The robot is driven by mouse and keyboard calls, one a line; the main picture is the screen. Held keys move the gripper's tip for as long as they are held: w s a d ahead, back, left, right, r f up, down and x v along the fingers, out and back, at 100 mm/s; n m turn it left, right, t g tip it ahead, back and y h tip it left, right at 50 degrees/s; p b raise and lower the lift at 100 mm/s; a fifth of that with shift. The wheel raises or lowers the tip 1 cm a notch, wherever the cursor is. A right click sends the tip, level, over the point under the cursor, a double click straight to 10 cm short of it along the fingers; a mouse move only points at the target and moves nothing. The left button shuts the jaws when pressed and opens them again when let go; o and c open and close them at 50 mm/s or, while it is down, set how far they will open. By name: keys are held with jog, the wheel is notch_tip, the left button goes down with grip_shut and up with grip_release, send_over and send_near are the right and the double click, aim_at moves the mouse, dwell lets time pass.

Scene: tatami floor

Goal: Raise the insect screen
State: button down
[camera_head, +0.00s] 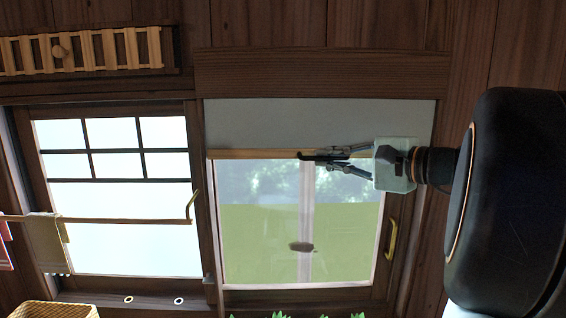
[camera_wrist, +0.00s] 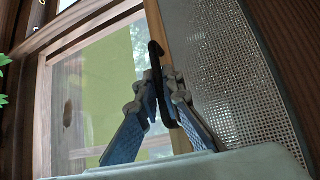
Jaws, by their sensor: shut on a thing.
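The insect screen (camera_head: 290,119) is a pale grey sheet across the upper part of the right-hand window in the head view. Its lower edge is a light wooden bar (camera_head: 245,154), below which the glass is bare. In the wrist view the screen's mesh (camera_wrist: 235,75) lies right of the bar (camera_wrist: 179,40). A black hooked handle (camera_wrist: 155,55) is at the bar. My gripper (camera_head: 335,159) reaches in from the right. In the wrist view its fingertips (camera_wrist: 163,88) are shut on the handle, partly hiding it.
A brass handle (camera_head: 391,239) is on the window frame at right. A dark oval spot (camera_head: 301,246) shows low on the glass. At left are another window (camera_head: 120,245), a rod with cloth (camera_head: 48,240) and a basket (camera_head: 50,311). A wooden rack (camera_head: 80,52) is above.

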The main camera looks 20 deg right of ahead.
jog(key=shift+r, duration=0.1)
jog(key=c, duration=2.3)
grip_release()
jog(key=shift+c, duration=0.2)
jog(key=v, duration=1.2)
jog(key=shift+d, duration=0.1)
